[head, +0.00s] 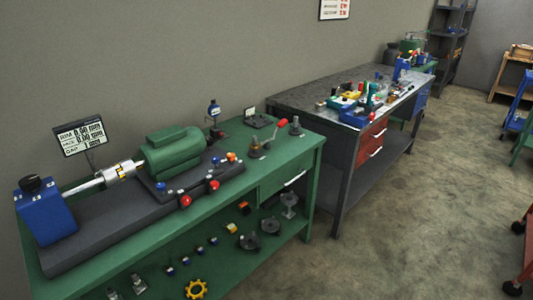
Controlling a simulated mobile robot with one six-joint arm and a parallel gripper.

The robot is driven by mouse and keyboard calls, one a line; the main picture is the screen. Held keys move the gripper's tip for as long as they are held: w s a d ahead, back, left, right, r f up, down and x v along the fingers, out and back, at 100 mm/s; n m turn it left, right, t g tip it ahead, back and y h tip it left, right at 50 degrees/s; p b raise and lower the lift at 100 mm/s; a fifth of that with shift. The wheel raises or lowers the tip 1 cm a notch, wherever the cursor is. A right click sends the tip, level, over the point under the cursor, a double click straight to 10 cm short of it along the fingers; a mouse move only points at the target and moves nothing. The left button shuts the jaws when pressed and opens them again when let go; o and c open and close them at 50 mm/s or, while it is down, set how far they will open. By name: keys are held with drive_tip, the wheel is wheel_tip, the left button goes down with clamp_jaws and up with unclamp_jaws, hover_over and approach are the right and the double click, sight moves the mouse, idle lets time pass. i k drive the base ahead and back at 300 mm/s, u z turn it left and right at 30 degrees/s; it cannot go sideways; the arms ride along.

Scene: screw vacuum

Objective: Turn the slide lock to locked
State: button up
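A green machine (172,150) sits on a dark grey slide base (115,226) on the green workbench. A silver shaft (88,185) joins it to a blue box (45,214) with a black knob on top. Two red knobs (185,201) (213,185) stick out of the base's front side. A blue knob (160,186) and an orange knob (231,156) are beside the machine. I cannot tell which of these is the slide lock, or how it is set. My gripper is not in view.
A display panel (82,136) stands behind the shaft. A red-handled lever tool (268,140) stands at the bench's right end. Several small parts lie on the lower shelf. A grey table (290,98) with clutter stands further right. The floor (420,210) in front is clear.

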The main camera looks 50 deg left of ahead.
sight(231, 157)
drive_tip(key=z, duration=0.5)
drive_tip(key=k, duration=1.05)
drive_tip(key=u, duration=0.85)
drive_tip(key=i, duration=0.45)
drive_tip(key=z, duration=0.15)
